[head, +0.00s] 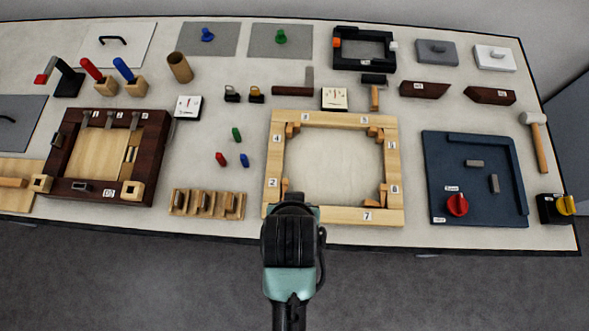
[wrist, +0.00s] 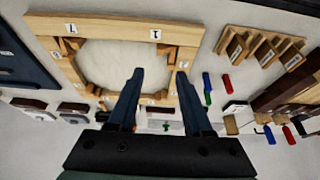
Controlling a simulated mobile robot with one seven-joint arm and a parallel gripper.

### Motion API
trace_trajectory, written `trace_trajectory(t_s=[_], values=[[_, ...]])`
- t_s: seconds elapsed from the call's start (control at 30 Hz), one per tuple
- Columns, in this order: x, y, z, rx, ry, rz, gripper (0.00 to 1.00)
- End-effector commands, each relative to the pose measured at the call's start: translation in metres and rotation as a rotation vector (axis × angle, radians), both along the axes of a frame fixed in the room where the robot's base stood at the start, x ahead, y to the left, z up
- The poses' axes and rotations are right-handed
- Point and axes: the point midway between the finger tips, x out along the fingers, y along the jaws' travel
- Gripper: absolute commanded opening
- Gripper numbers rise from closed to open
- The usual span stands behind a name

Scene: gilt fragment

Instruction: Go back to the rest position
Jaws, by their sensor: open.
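My gripper shows in the wrist view (wrist: 163,100) with its two dark fingers spread apart and nothing between them. In the head view my arm reaches up from the bottom middle and ends over the front edge of a square wooden frame (head: 333,216). The frame has numbered sides, small wooden corner pieces and an open pale middle. In the wrist view the frame (wrist: 100,28) lies beyond the fingers, at upper left. The fingertips are hidden behind my wrist in the head view. I cannot tell their height above the table.
The long table (head: 330,85) is crowded. Left of the frame are a slotted wooden rack (head: 207,204), small coloured pegs (head: 221,159) and a dark-rimmed wooden box (head: 157,160). Right are a dark blue tray (head: 470,150), a mallet (head: 535,135) and a yellow-knobbed box (head: 553,209). Grey floor fronts the table.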

Motion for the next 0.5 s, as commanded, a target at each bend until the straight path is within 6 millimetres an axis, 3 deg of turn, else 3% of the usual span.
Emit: trace_trajectory(t_s=[0.43,0.5], values=[[0.001,0.0,0.0,0.0,-0.002,0.0,0.5],[0.011,0.0,0.008,0.002,-0.037,0.0,0.5]])
